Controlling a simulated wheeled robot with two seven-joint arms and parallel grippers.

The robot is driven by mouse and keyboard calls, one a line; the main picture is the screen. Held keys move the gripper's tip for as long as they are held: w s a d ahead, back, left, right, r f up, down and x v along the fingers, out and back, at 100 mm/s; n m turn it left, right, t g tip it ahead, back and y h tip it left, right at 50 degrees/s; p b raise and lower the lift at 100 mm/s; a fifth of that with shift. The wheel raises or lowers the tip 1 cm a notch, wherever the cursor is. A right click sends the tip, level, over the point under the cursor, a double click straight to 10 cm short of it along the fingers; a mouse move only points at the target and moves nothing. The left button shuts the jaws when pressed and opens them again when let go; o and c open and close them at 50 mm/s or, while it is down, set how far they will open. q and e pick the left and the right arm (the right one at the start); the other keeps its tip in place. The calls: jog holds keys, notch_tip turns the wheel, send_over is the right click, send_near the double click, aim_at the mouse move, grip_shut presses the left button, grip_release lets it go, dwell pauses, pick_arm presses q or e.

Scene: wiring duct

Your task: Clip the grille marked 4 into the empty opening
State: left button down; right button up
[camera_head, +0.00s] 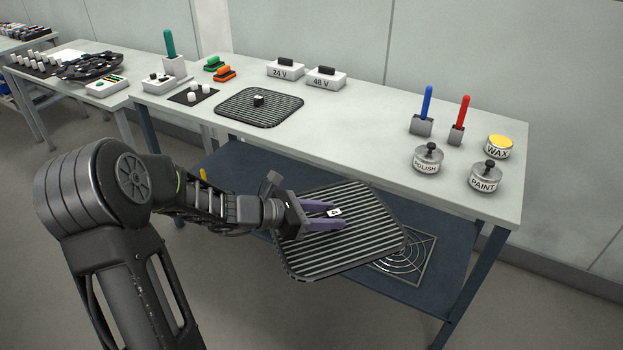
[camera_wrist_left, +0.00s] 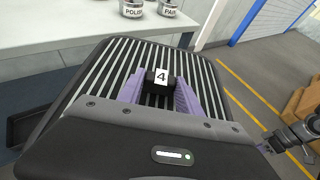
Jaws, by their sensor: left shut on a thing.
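The grille marked 4 (camera_head: 365,240) is a dark square plate with rounded corners and pale slats. My left gripper (camera_head: 335,212) is shut on its black middle knob, which bears a white label. In the left wrist view the label on the grille (camera_wrist_left: 205,80) reads 4, with the purple fingers (camera_wrist_left: 160,92) on both sides of the knob. The grille is held tilted in front of the table, over the lower shelf.
Another slatted grille (camera_head: 250,112) with a black knob lies on the table top (camera_head: 350,115). Blocks marked 24 V (camera_head: 285,70) and 48 V (camera_head: 326,79) stand behind it. Polish (camera_head: 428,160), paint (camera_head: 486,178) and wax (camera_head: 499,147) tins stand at the right end.

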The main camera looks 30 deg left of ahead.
pick_arm(q)
jog(key=s+d+f+m+g+h, duration=0.2)
jog(key=s+d+f, duration=0.4)
jog(key=d+f, duration=0.3)
notch_tip(320, 180, down, 2)
jog(key=shift+s+d+m+g+h, duration=0.4)
jog(key=shift+m, duration=0.4)
